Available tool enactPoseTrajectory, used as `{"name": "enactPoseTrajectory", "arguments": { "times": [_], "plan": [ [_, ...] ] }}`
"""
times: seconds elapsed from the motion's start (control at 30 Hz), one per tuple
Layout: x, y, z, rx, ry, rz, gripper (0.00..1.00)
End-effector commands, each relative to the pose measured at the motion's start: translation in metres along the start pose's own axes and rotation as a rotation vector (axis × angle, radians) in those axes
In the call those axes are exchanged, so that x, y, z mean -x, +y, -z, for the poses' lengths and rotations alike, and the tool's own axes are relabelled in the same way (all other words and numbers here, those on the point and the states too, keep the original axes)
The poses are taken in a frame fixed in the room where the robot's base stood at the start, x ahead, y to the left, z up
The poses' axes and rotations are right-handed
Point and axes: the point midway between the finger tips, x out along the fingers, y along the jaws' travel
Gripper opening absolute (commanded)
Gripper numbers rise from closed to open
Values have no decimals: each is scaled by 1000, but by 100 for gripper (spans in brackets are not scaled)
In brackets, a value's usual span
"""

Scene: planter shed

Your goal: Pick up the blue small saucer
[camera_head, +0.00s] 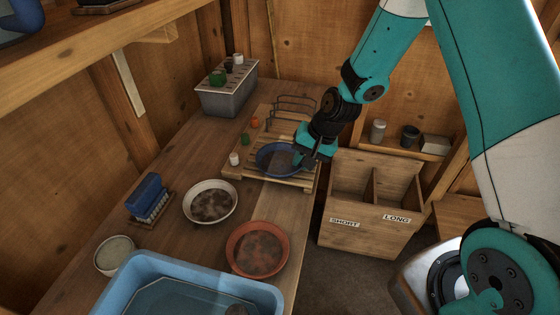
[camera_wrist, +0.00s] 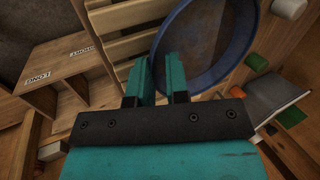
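The blue small saucer (camera_head: 265,162) lies on a slatted wooden rack at the right edge of the bench. It looks round with a raised rim and a darker inside. My gripper (camera_head: 300,158) is at the saucer's right rim, pointing down. In the wrist view the saucer (camera_wrist: 247,45) fills the upper right, and my gripper's two fingers (camera_wrist: 156,82) stand apart near its left rim. One finger lies over the saucer side and the other over the slats. The fingers partly hide the rim, so contact is unclear.
The slatted rack (camera_head: 237,172) also carries wire hoops and small coloured pots. A white bowl (camera_head: 190,196), a terracotta saucer (camera_head: 233,262), a brush (camera_head: 149,198) and a blue tub (camera_head: 275,297) stand nearer. A two-part wooden box (camera_head: 360,241), labelled SHORT and LONG, is at right.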

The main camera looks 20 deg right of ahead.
Motion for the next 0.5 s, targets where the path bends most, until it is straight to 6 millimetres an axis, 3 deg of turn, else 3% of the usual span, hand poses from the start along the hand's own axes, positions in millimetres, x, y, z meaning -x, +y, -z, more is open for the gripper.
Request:
{"name": "enactPoseTrajectory", "arguments": {
  "times": [0.23, 0.3, 0.5],
  "plan": [
    [-2, 0, 0, 0, 1, 0, 15],
    [-2, 0, 0, 0, 1, 0, 0],
    [-2, 0, 0, 1, 1, 0, 0]
  ]
}}
